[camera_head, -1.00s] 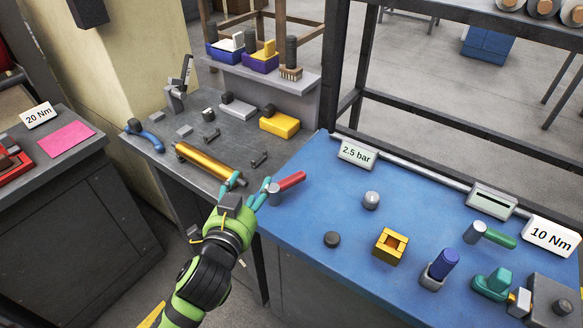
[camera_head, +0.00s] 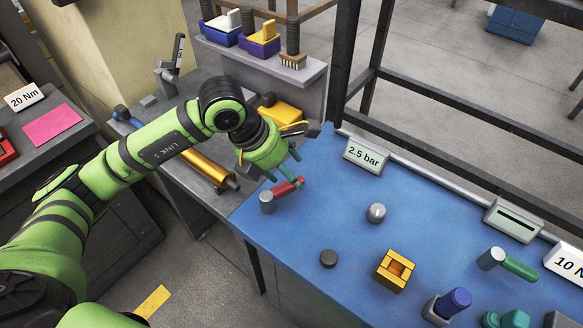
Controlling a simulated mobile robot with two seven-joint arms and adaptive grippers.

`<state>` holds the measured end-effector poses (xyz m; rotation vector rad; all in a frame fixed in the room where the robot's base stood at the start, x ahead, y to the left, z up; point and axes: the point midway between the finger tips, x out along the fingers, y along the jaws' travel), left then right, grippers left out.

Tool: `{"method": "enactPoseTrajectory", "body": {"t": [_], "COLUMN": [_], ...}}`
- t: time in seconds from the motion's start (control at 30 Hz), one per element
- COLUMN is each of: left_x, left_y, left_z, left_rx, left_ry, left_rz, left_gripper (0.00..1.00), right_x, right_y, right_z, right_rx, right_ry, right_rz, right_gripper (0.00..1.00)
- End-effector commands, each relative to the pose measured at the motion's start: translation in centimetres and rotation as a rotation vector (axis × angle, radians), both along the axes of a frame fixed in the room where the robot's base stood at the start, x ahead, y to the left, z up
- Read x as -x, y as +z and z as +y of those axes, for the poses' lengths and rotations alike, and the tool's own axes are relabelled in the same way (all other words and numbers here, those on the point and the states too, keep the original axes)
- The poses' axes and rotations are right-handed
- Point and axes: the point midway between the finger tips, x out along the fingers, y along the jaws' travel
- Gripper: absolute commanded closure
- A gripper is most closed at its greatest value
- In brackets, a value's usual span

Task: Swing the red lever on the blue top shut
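The red lever (camera_head: 286,188) is on the near left part of the blue top (camera_head: 330,215). Its grey round pivot (camera_head: 267,204) stands near the left edge, and its red handle points right and slightly away from me. My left gripper (camera_head: 287,178) comes in from the left, with its teal fingers spread at the far side of the handle. One finger is close to the handle's outer end; I cannot tell whether it touches. My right gripper is out of view.
A 2.5 bar sign (camera_head: 364,155) stands at the back edge. A brass roll (camera_head: 205,167) lies on the grey bench.

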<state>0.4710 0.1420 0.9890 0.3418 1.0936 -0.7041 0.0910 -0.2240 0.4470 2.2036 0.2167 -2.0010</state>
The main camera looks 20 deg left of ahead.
Motion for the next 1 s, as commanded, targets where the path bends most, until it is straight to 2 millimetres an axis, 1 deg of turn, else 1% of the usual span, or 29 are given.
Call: {"method": "enactPoseTrajectory", "body": {"t": [0.03, 0.07, 0.1, 0.17, 0.4, 0.6, 0.73, 0.93, 0.97, 1.0], "left_x": [-0.4, -0.5, -0.7, -0.8, -1.8, -2.5, -2.7, -2.7, -2.7, -2.7], "left_y": [0.0, -0.1, -0.2, -0.6, -3.8, -6.0, -6.5, -6.6, -6.6, -6.6], "left_z": [1.2, 1.8, 2.2, 2.4, 1.5, 0.9, 0.8, 0.8, 0.8, 0.8], "left_rx": [-0.051, -0.071, -0.09, -0.105, -0.104, -0.103, -0.102, -0.102, -0.102, -0.102], "left_ry": [0.019, 0.027, 0.035, 0.04, 0.04, 0.039, 0.039, 0.038, 0.038, 0.038], "left_rz": [-0.005, -0.005, -0.006, -0.004, 0.0, -0.002, -0.005, -0.006, -0.006, -0.006], "left_gripper": [0.38, 0.38, 0.38, 0.38, 0.38, 0.38, 0.38, 0.38, 0.42, 0.58], "right_x": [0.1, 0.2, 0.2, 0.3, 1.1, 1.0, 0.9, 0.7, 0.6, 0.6], "right_y": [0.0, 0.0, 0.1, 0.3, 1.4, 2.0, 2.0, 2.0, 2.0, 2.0], "right_z": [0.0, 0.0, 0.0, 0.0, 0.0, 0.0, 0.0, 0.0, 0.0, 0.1], "right_rx": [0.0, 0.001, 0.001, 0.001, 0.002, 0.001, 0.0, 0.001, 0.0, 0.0], "right_ry": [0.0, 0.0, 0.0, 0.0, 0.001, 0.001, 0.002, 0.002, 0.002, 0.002], "right_rz": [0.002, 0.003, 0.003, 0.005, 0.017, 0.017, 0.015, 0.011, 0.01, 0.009], "right_gripper": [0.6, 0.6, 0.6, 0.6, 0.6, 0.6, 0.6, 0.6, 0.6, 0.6]}}
